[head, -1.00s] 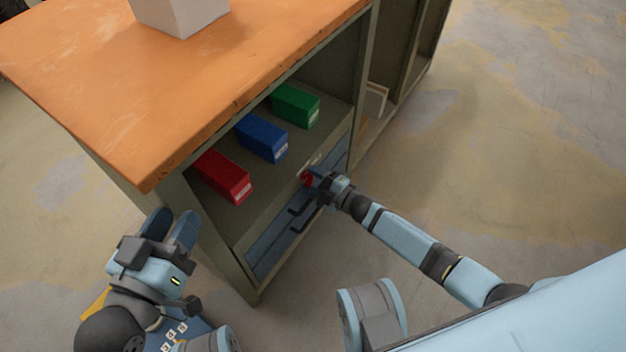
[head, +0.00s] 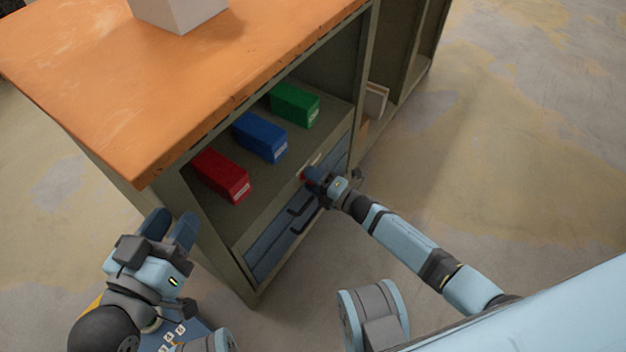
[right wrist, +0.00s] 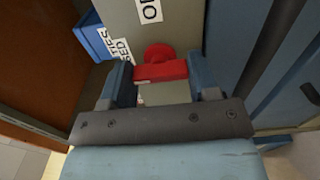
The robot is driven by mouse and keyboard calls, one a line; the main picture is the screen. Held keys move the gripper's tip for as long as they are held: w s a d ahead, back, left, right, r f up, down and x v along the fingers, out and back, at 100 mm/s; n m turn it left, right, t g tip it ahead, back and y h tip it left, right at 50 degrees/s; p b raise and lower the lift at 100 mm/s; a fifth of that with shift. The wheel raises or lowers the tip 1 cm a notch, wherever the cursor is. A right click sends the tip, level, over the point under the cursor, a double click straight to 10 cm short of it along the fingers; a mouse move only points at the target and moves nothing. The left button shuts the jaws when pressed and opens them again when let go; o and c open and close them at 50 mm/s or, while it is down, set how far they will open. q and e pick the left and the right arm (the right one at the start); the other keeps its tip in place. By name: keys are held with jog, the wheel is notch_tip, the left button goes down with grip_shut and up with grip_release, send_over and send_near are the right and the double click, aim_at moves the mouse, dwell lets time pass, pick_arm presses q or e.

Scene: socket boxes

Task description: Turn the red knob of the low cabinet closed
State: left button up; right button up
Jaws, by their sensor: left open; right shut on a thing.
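The red knob (right wrist: 160,70) shows in the right wrist view, a round base with a flat bar, on a pale panel with labels beside it. My right gripper (right wrist: 160,75) is shut on the bar of the knob, one blue finger on each side. In the head view my right gripper (head: 314,177) is at the low cabinet (head: 242,254) front and hides most of the knob. My left gripper (head: 170,226) is open and empty, left of the cabinet, apart from it.
Red (head: 222,176), blue (head: 261,138) and green (head: 296,104) boxes stand on the cabinet's shelf. Blue drawers (head: 272,247) with dark handles lie below. A pale box (head: 180,10) stands on the orange top (head: 170,90). The floor at right is clear.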

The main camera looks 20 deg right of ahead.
pick_arm(q)
jog(key=shift+f, duration=0.1)
pick_arm(e)
jog(key=o, duration=0.9)
jog(key=shift+s, duration=0.1)
pick_arm(q)
notch_tip(320, 180, up, 5)
jog(key=t+p, duration=0.2)
jog(key=p, duration=0.2)
jog(key=shift+s+a+n, duration=0.15)
jog(key=shift+n, duration=0.25)
pick_arm(e)
jog(key=v, duration=1.3)
jog(key=shift+s+d, duration=0.25)
pick_arm(q)
jog(key=shift+f, duration=0.1)
